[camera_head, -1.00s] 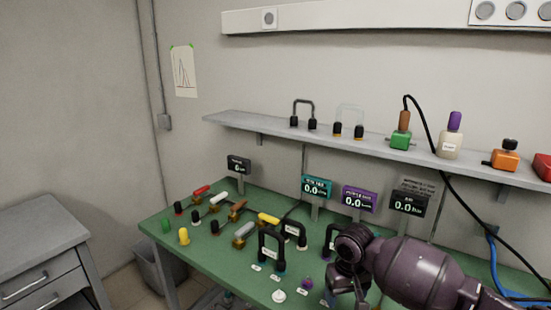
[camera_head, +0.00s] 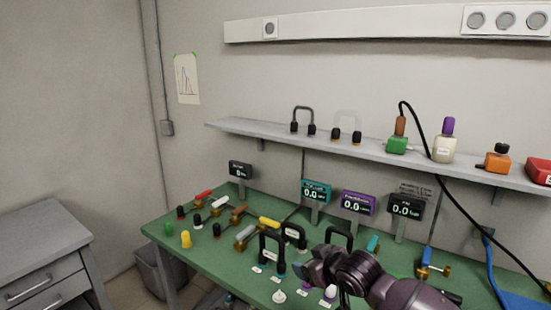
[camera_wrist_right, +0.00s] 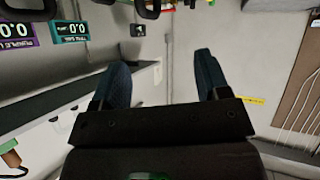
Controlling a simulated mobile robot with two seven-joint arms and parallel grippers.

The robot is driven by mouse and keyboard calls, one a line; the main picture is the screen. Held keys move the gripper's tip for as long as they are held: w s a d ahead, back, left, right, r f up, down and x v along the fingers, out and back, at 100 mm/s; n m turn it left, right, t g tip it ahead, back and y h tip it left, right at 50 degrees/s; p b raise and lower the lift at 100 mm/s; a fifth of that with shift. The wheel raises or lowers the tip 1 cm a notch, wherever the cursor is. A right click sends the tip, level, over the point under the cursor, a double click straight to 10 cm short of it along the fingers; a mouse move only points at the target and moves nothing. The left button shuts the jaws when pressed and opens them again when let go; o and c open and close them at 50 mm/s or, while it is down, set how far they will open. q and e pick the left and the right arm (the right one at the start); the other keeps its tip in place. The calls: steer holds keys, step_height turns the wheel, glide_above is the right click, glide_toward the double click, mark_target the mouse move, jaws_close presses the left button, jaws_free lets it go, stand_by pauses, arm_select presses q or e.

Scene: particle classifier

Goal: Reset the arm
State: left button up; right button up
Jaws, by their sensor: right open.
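My right arm, dark purple, comes in from the lower right in the head view. Its gripper (camera_head: 312,268) is over the front part of the green workbench (camera_head: 215,262), pointing left, near the black U-shaped handles (camera_head: 268,247). In the right wrist view the two dark blue fingers (camera_wrist_right: 163,80) stand apart with nothing between them, so it is open and empty. Whether it touches anything on the bench cannot be told. My left gripper is in neither view.
Several coloured valves and plugs, such as a yellow plug (camera_head: 186,239), stand on the bench. Small displays (camera_head: 315,191) stand behind them. A wall shelf (camera_head: 250,127) holds connectors, with a black cable hanging from it. A grey drawer cabinet (camera_head: 40,245) is at left.

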steer(key=s+d+f+m+h, duration=0.2)
steer(key=s+d+f, duration=0.4)
steer(key=s, duration=0.4)
steer(key=s+d+f+m+t+h, duration=0.1)
steer(key=s+d+f+m+h, duration=0.1)
steer(key=s+d+f, duration=0.4)
steer(key=s+d+f+m+h, duration=0.2)
steer(key=s+d+f, duration=0.5)
steer(key=s, duration=0.9)
steer(key=shift+s+f+m, duration=0.2)
steer(key=shift+f+m, duration=0.3)
steer(key=shift+f, duration=0.45)
steer(key=shift+t, duration=0.3)
